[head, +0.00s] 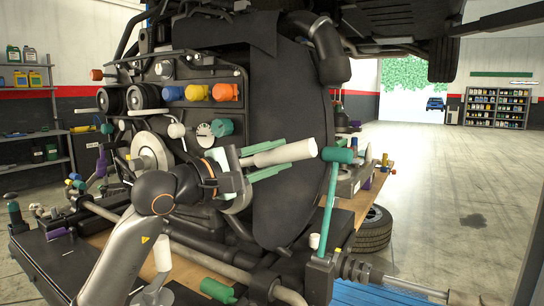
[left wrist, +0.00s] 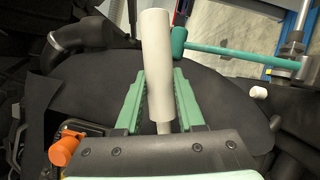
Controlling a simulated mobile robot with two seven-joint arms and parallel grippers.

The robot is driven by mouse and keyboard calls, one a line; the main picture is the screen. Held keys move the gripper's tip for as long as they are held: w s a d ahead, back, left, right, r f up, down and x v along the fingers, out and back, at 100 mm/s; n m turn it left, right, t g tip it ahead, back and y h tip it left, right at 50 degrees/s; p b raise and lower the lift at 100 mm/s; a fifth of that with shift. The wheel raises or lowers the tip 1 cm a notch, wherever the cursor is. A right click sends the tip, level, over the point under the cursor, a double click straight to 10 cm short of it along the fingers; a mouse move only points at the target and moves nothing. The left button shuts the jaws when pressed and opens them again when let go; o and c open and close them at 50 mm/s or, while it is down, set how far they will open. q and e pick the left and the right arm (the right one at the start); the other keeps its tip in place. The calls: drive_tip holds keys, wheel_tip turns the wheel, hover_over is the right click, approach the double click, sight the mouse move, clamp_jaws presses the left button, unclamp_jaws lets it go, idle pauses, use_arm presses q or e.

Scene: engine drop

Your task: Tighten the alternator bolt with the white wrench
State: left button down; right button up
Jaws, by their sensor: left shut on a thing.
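My left gripper (head: 287,155) reaches in from the left in front of the engine's dark cover, its green fingers shut on a white tool with a thick cylindrical handle, which I take to be the white wrench (head: 304,150). In the left wrist view the white wrench (left wrist: 157,45) lies between the two green fingers, its thick end pointing away and a thinner shank near the palm. Its working end is hidden. It is held clear of the engine front. I cannot pick out the alternator bolt among the engine parts. My right gripper is not in view.
The engine (head: 290,110) fills the middle, with hoses, pulleys and coloured caps (head: 198,93). A teal T-shaped tool (head: 329,200) stands just right of the wrench. A tire (head: 374,230) lies on the floor behind. Shelves stand at both sides; the right floor is open.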

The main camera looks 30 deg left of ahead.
use_arm(q)
drive_tip(key=shift+w, duration=0.4)
drive_tip(key=c, duration=1.1)
unclamp_jaws()
clamp_jaws()
idle(0.5)
